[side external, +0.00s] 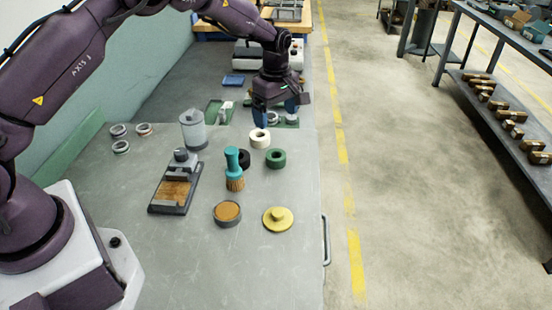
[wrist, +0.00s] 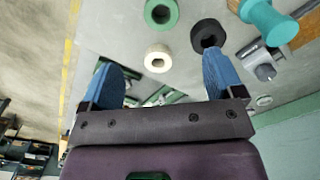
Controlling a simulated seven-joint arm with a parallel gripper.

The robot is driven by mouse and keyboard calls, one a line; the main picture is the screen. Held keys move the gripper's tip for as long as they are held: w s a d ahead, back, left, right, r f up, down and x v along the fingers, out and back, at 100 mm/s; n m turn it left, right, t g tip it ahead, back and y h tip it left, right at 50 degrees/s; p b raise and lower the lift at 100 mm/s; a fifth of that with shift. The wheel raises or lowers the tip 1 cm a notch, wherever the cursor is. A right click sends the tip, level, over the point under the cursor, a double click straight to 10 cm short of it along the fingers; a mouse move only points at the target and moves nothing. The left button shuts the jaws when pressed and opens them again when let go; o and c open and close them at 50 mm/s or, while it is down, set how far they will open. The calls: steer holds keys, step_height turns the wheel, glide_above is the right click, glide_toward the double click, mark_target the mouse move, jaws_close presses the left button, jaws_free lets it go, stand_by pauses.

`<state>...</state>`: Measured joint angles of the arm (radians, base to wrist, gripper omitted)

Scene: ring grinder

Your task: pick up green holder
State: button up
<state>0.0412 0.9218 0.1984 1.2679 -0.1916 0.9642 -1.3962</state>
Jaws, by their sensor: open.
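The green holder (side external: 275,158) is a short, thick ring lying flat on the grey table. It also shows at the top of the wrist view (wrist: 161,14), partly cut by the frame edge. My gripper (side external: 276,114) has blue fingers and points down, behind the green holder in the side view.
A white ring (side external: 260,139) lies close to the green holder, and a black ring (wrist: 207,33) beside it. A teal brush (side external: 234,168) stands next to the black ring. A yellow lid (side external: 278,219) and round brown-topped tin (side external: 227,213) sit nearer. The table's right edge is close.

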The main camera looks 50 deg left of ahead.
mark_target(276, 155)
steer(key=shift+n, duration=0.4)
step_height(276, 155, down, 13)
steer(key=shift+s+d+f, duration=0.1)
steer(key=c, duration=1)
